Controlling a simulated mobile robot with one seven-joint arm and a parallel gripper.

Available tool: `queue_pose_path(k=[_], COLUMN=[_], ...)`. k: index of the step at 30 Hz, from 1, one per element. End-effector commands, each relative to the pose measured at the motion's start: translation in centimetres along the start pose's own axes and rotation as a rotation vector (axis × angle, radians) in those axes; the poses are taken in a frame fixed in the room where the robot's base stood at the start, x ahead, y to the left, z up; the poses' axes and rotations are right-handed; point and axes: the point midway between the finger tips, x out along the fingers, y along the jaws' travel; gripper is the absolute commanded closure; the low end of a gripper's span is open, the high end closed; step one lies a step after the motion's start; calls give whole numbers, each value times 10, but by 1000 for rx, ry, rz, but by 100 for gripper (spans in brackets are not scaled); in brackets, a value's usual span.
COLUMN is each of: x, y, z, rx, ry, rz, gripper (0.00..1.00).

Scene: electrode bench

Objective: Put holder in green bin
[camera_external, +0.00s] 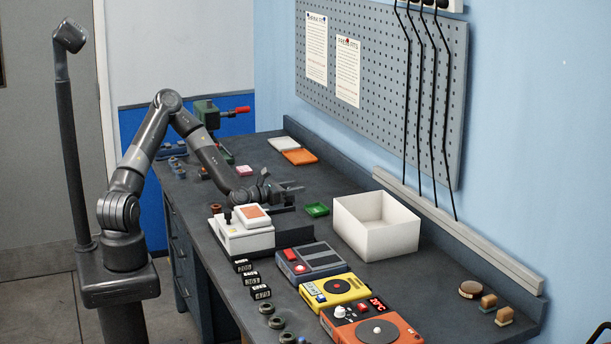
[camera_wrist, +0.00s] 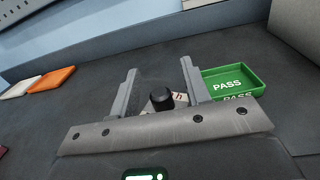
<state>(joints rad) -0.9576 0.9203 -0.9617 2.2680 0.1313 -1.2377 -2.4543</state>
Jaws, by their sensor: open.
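The green bin (camera_external: 317,209) is a small shallow tray on the bench, left of the white box. In the wrist view the green bin (camera_wrist: 245,74), marked PASS, lies just right of the right finger. My gripper (camera_external: 288,193) is low over the bench, just left of the green bin. In the wrist view my gripper (camera_wrist: 158,78) has its fingers apart. A dark object with a black round knob (camera_wrist: 161,98) and a pale, lettered label shows between the fingers near the palm; it may be the holder. Its lower part is hidden by the gripper body.
A white open box (camera_external: 375,240) stands right of the green bin. A white device (camera_external: 243,232) stands in front of my gripper. An orange tray (camera_external: 299,157) and a white tray (camera_external: 283,144) lie farther back. Coloured instruments (camera_external: 338,290) fill the near bench.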

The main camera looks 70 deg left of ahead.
Motion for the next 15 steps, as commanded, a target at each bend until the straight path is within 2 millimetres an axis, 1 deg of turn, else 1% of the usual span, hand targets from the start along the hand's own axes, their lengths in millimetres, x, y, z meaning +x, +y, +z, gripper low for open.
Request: queue_pose_path(k=[4, 15], x=[0, 0], y=[0, 0], z=[0, 0], rx=[0, 0], ry=[1, 1], rz=[0, -1], gripper=[57, 87])
